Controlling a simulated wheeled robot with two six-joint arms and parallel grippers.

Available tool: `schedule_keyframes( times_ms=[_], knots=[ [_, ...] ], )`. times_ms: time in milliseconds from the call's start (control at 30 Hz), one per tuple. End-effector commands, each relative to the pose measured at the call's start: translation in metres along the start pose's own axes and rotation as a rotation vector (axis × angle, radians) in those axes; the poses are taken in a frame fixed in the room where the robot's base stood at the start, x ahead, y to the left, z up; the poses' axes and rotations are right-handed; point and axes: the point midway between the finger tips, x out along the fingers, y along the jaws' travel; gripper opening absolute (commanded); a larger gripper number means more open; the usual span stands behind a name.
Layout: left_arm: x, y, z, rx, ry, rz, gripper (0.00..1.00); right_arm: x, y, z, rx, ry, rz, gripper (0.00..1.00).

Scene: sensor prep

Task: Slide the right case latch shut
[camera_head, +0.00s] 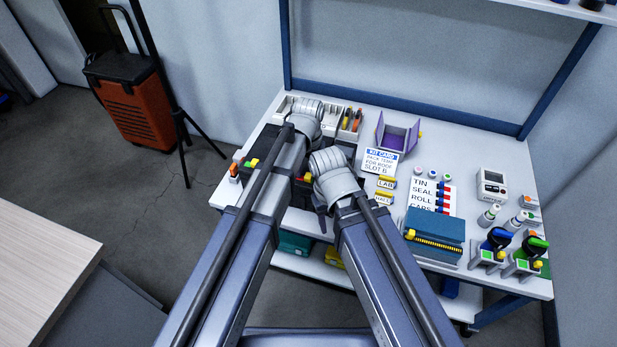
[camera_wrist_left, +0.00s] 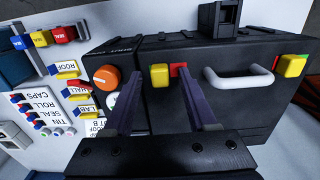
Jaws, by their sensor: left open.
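A black case (camera_wrist_left: 225,105) fills much of the left wrist view. Its right latch has a yellow slider (camera_wrist_left: 160,75) with a red patch (camera_wrist_left: 178,70) showing beside it; this latch also shows between my arms in the head view (camera_head: 301,178). The other latch (camera_wrist_left: 292,66) shows green beside its yellow slider, past the grey handle (camera_wrist_left: 238,78). My left gripper (camera_wrist_left: 160,84) is open, its fingers on either side of the right latch's slider; contact cannot be told. In the head view my arms hide much of the case. My right gripper's jaws cannot be made out.
An orange knob (camera_wrist_left: 106,78) sits close by the left finger. Label tags, a kit card (camera_head: 378,162), a purple holder (camera_head: 397,137) and a blue box (camera_head: 434,234) stand on the bench right of the arms. Some white bench top is bare at the back right.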

Motion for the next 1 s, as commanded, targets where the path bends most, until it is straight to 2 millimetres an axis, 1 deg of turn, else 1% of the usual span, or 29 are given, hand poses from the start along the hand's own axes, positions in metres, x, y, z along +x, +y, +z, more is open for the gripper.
schedule_keyframes(
  times_ms=[233, 267, 733, 767, 1000],
  knots=[
    [0.0002, 0.0000, 0.0000, 0.000, 0.000, 0.000, 0.57, 0.0002, 0.0000, 0.0000, 0.000, 0.000, 0.000, 0.50],
    [0.0002, 0.0000, 0.0000, 0.000, 0.000, 0.000, 0.55, 0.0002, 0.0000, 0.0000, 0.000, 0.000, 0.000, 0.50],
    [0.0002, 0.0000, 0.0000, 0.000, 0.000, 0.000, 0.02, 0.0002, 0.0000, 0.0000, 0.000, 0.000, 0.000, 0.50],
    [0.0002, 0.0000, 0.0000, 0.000, 0.000, 0.000, 0.00, 0.0002, 0.0000, 0.0000, 0.000, 0.000, 0.000, 0.50],
    [0.0003, 0.0000, 0.0000, 0.000, 0.000, 0.000, 0.00, 0.0003, 0.0000, 0.0000, 0.000, 0.000, 0.000, 0.50]
  ],
)
